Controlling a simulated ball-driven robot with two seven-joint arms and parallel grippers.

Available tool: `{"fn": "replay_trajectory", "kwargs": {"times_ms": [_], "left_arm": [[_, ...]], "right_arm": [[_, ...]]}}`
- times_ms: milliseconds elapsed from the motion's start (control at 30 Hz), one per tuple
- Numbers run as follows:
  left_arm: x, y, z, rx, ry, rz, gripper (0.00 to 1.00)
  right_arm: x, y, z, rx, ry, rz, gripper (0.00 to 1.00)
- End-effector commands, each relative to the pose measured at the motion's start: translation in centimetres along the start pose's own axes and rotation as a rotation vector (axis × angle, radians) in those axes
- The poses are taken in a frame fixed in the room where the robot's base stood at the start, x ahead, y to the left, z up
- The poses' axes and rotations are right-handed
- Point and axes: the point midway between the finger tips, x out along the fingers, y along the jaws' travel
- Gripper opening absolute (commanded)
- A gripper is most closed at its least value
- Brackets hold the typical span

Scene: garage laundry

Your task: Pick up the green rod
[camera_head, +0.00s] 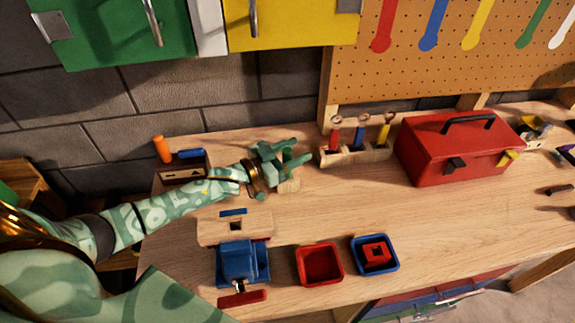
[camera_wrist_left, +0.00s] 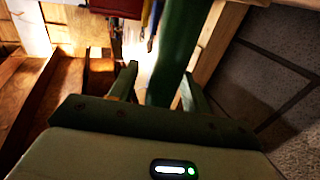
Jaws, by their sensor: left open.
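My left gripper (camera_head: 285,158) is over the back left of the wooden workbench (camera_head: 320,215), with its fingers pointing right. In the left wrist view its two fingers (camera_wrist_left: 157,85) are apart. The green rod (camera_wrist_left: 174,50) shows there as a long dark green bar between and beyond the fingers, nearer the right one. Whether it touches a finger I cannot tell. In the head view the rod is hard to tell from the green fingers. My right gripper is not in view.
A wooden holder (camera_head: 355,157) with red, blue and yellow-handled tools stands right of the gripper, then a red toolbox (camera_head: 455,150). A blue vise (camera_head: 240,262), a red bin (camera_head: 319,264) and a blue bin (camera_head: 375,254) are in front. A wooden box (camera_head: 181,170) is left.

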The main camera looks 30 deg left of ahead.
Motion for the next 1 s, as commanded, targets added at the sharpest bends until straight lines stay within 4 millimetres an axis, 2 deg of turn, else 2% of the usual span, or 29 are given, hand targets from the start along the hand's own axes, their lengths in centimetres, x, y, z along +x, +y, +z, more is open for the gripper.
{"fn": "replay_trajectory", "kwargs": {"times_ms": [100, 267, 667, 867, 1000], "left_arm": [[0.0, 0.0, 0.0, 0.000, 0.000, 0.000, 0.45], [-0.1, 0.0, 0.0, 0.000, 0.000, 0.000, 0.01], [-0.1, 0.0, -0.6, 0.000, 0.002, 0.001, 0.00], [-0.1, 0.0, -3.3, 0.003, 0.003, 0.001, 0.00], [-1.9, 1.3, -6.0, 0.000, 0.000, 0.002, 0.00]], "right_arm": [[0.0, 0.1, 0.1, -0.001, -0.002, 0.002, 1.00], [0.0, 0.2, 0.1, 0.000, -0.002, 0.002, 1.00], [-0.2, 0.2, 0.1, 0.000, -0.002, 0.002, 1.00], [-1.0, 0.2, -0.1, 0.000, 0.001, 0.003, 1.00], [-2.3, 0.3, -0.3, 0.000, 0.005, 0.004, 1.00]]}}
